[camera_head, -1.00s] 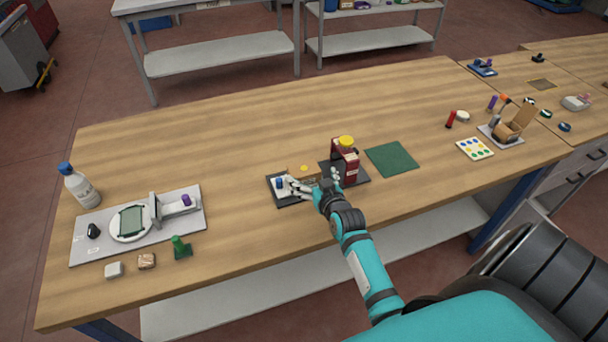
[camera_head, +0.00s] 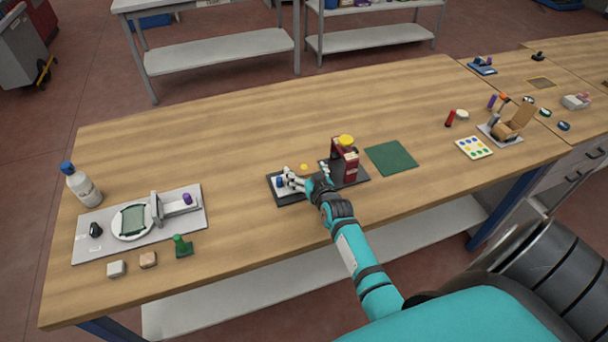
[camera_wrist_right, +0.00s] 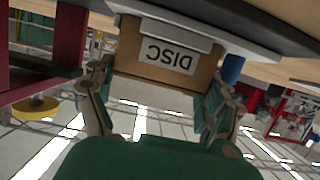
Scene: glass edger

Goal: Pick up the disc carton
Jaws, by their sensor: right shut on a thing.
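The disc carton (camera_wrist_right: 168,58) is a brown box with a white label reading DISC, upside down in the right wrist view. My right gripper (camera_wrist_right: 158,98) has its fingers on either side of the carton and is shut on it. In the head view the right gripper (camera_head: 305,184) is at the small dark-based station (camera_head: 290,198) left of the red machine. The carton is mostly hidden there by the hand. My left gripper is not in view.
A red machine (camera_head: 347,163) with a yellow top stands close right of the hand. A green mat (camera_head: 391,158) lies beyond it. A grey board (camera_head: 95,245) with a white disc fixture and a bottle (camera_head: 82,186) are at the left.

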